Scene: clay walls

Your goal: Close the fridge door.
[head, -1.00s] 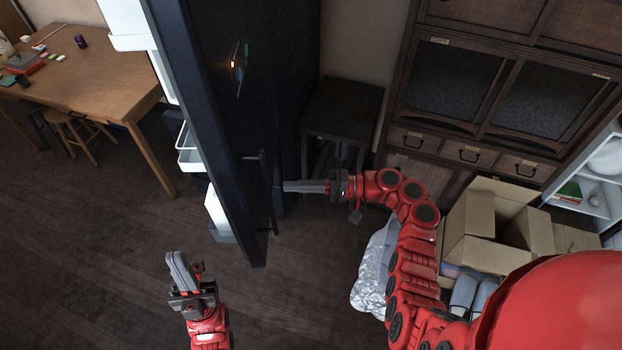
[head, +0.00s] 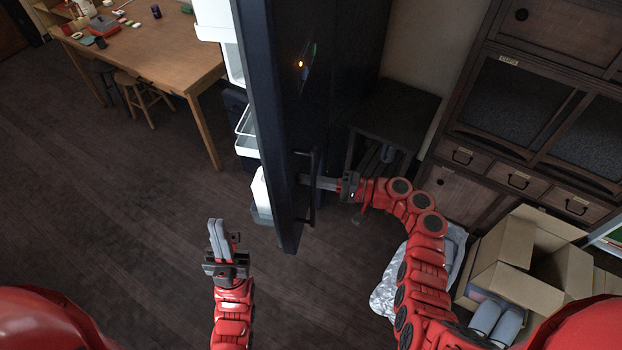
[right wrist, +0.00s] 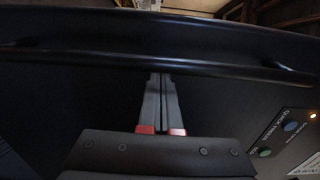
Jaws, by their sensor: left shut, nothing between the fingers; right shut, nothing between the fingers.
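The dark fridge door (head: 278,120) stands open, seen nearly edge-on in the head view, its white inner shelves (head: 247,135) facing left. Its outer face, with a bar handle (head: 313,190), faces right. My right gripper (head: 304,181) is shut and empty, its fingers reaching across the handle to the door's outer face. In the right wrist view the handle bar (right wrist: 120,60) crosses in front of the fingertips; I cannot tell whether they touch the door. My left gripper (head: 217,222) is shut and empty, low over the floor, left of the door and apart from it.
A wooden table (head: 150,50) with small items and a stool (head: 145,90) stand at the upper left. A dark side table (head: 400,108) is behind the right arm. Cardboard boxes (head: 520,250) and a cabinet (head: 510,120) are at the right. The floor at left is clear.

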